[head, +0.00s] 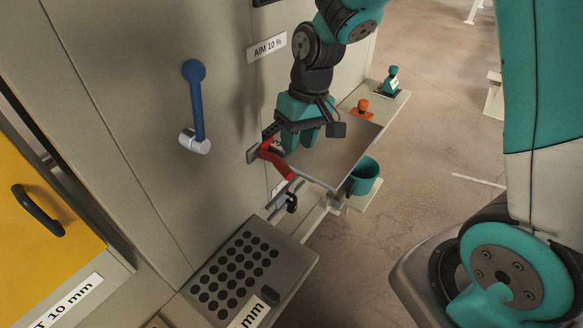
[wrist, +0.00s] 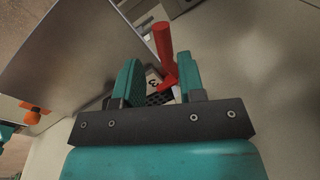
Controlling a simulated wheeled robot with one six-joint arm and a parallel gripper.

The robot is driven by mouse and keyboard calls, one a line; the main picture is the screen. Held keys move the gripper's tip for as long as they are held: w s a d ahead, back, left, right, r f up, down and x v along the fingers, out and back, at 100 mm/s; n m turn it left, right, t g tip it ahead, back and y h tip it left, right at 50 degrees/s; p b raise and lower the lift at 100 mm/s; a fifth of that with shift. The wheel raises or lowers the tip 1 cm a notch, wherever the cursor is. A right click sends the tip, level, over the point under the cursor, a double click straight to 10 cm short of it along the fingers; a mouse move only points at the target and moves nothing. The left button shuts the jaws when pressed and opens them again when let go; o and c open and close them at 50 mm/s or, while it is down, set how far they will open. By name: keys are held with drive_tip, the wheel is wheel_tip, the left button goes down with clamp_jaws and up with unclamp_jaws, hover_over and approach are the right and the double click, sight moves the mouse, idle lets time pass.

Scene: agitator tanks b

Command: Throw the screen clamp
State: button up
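The red clamp lever (head: 281,163) sits on the panel face beside a grey metal plate (head: 340,160). In the wrist view the red lever (wrist: 164,48) stands up beyond my fingertips, and its lower end shows in the gap between the fingers. My gripper (head: 303,140) is just above the lever in the head view, fingers pointing down. In the wrist view my gripper (wrist: 160,77) has its teal fingers apart, with nothing visibly pinched. Whether a finger touches the lever I cannot tell. The clamp's base is partly hidden.
A blue handle (head: 197,103) sticks out of the panel at left. A perforated grey box (head: 290,262) stands below. A teal bucket (head: 364,175), an orange knob (head: 362,105) and a teal-handled item (head: 391,79) are at right. Open floor lies right of the ledge.

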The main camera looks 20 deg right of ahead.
sight(292, 171)
drive_tip(key=f, duration=0.2)
drive_tip(key=a+f, duration=0.1)
drive_tip(key=f, duration=0.2)
drive_tip(key=f+p, duration=0.1)
drive_tip(key=f, duration=0.2)
drive_tip(key=shift+s+a, duration=0.15)
drive_tip(key=shift+a, duration=0.15)
drive_tip(key=shift+c, duration=0.4)
clamp_jaws()
